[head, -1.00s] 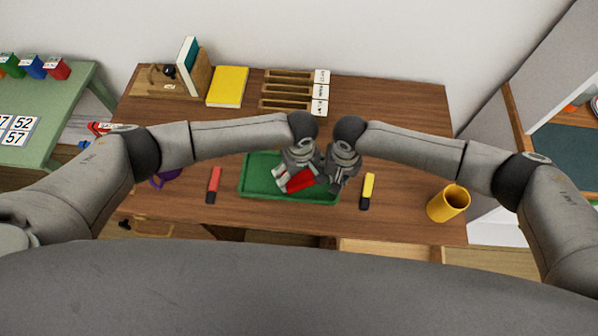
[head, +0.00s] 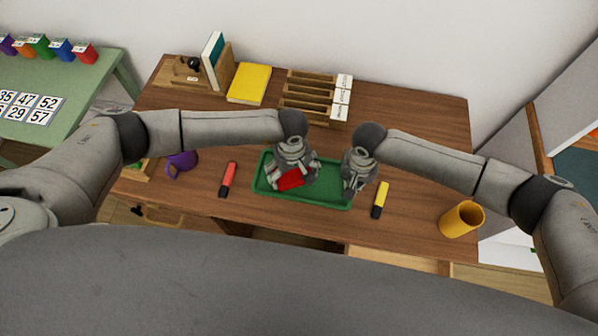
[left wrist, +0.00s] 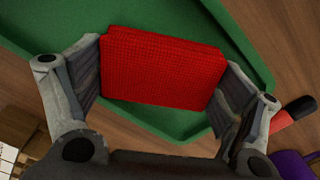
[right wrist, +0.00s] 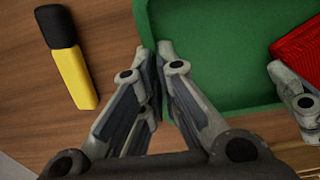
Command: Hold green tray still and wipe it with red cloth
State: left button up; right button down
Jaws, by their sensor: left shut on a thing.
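The green tray (head: 327,187) lies on the wooden desk, in front of me. The red cloth (head: 290,181), a folded block, is on the left half of the tray. My left gripper (head: 293,178) is shut on the cloth; in the left wrist view the cloth (left wrist: 162,70) sits between its two fingers, over the tray floor (left wrist: 170,118). My right gripper (head: 355,190) is at the tray's right end. In the right wrist view its fingertips (right wrist: 158,52) close on either side of the tray's rim, and the tray floor (right wrist: 215,40) shows beside them.
A yellow marker (head: 380,199) and a yellow cup (head: 460,219) are on the right.

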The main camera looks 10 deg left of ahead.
pick_arm(q)
jog(key=shift+s+a+f, duration=0.1)
jog(key=shift+a+f, duration=0.05)
jog(key=shift+a, duration=1.1)
jog(key=shift+d, duration=0.9)
jog(key=shift+c, duration=0.3)
jog(key=shift+d+r, duration=0.2)
jog(key=shift+d, duration=3.2)
jog(key=shift+a+f, duration=0.15)
jog(key=shift+a, duration=4.1)
jog(key=shift+d, duration=4.35)
pick_arm(e)
jog(key=shift+a, duration=0.1)
